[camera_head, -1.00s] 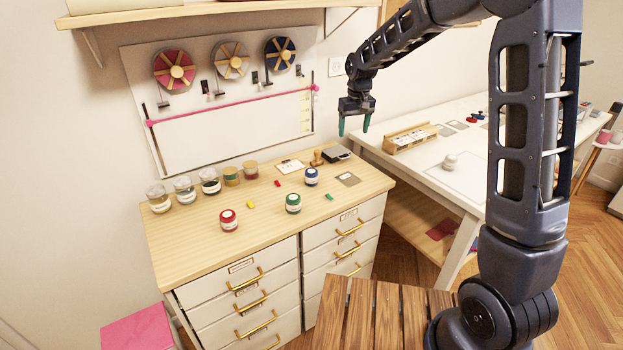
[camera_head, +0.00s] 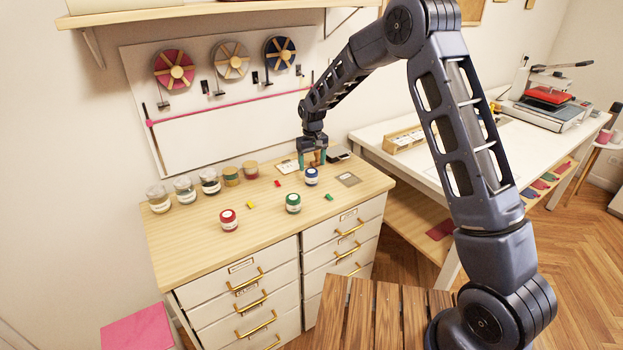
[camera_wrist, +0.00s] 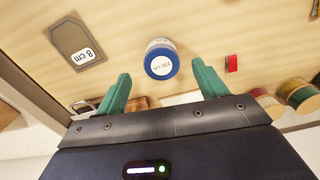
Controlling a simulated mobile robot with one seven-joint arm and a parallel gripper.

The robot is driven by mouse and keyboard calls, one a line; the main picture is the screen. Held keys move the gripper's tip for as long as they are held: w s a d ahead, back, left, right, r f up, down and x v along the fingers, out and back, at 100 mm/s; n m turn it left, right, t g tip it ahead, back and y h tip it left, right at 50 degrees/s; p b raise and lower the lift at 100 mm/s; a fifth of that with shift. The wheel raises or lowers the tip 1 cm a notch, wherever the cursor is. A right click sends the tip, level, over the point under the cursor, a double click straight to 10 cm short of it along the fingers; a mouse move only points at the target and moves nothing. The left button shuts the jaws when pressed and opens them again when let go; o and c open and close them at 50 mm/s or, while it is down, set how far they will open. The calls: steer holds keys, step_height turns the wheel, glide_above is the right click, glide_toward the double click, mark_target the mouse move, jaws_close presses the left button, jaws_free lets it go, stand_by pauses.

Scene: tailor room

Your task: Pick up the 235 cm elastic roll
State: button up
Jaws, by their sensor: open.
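The blue roll (camera_head: 312,177), a small round one with a white label, stands upright on the wooden top of the drawer cabinet. In the wrist view the blue roll (camera_wrist: 161,60) shows a label that seems to read 235 cm. My gripper (camera_head: 313,160) is open and empty, with its green fingers pointing down just above and behind the blue roll. In the wrist view the fingertips (camera_wrist: 160,74) lie to either side of the roll, apart from it. A red roll (camera_head: 229,220) and a green roll (camera_head: 293,203) stand nearer the front.
Several jars (camera_head: 184,189) line the back left of the cabinet top (camera_head: 190,240). A grey plate marked 8 cm (camera_wrist: 75,44) lies beside the blue roll. A red block (camera_wrist: 231,63) lies on its other side. The front of the top is clear.

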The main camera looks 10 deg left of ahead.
mark_target(311, 171)
steer(key=shift+w+a+f, duration=0.1)
steer(key=shift+f, duration=1.65)
steer(key=shift+a+f, duration=0.1)
steer(key=shift+f, duration=1.6)
steer(key=shift+c, duration=0.4)
steer(key=c, duration=1)
